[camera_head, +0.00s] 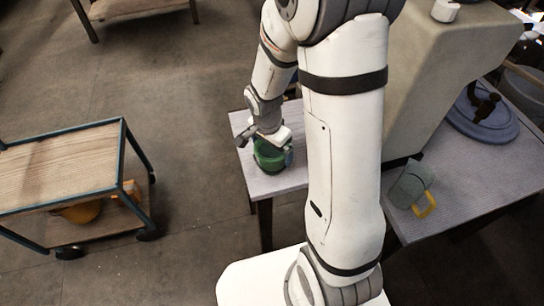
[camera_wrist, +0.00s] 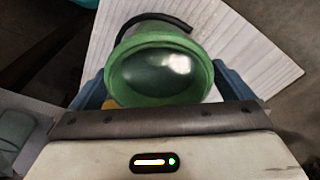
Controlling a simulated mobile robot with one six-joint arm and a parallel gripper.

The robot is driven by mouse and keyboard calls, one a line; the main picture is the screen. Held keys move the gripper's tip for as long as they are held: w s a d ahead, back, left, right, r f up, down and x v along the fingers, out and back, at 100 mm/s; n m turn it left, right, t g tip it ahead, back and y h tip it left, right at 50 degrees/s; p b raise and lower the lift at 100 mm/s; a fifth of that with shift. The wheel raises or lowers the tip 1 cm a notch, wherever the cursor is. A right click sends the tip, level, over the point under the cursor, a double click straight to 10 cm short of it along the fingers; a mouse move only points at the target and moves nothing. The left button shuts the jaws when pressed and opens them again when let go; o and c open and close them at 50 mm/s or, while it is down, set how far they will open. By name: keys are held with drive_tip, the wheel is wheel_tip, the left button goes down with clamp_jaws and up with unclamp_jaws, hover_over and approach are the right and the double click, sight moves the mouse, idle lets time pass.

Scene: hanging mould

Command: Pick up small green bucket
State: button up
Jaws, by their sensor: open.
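The small green bucket (camera_head: 266,158) stands on the light, ribbed table (camera_head: 285,184), left of my arm. In the wrist view the green bucket (camera_wrist: 158,92) shows its round rim and shiny inside, which looks empty, with a dark curved handle behind it. My gripper (camera_head: 272,152) is down at the bucket, partly covering it in the head view. In the wrist view my gripper (camera_wrist: 160,88) has its blue-grey fingers apart, one on each side of the bucket. Whether either finger touches the bucket cannot be told.
A grey bucket with a yellow handle (camera_head: 411,183) and a blue-grey disc with a dark handle (camera_head: 484,118) stand on the right-hand table. A large beige block (camera_head: 440,75) stands behind my arm. A wooden-topped cart (camera_head: 62,165) is at left; open floor lies between.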

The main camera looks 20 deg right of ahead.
drive_tip(key=shift+f, duration=0.25)
drive_tip(key=shift+c, duration=0.4)
drive_tip(key=c, duration=1.2)
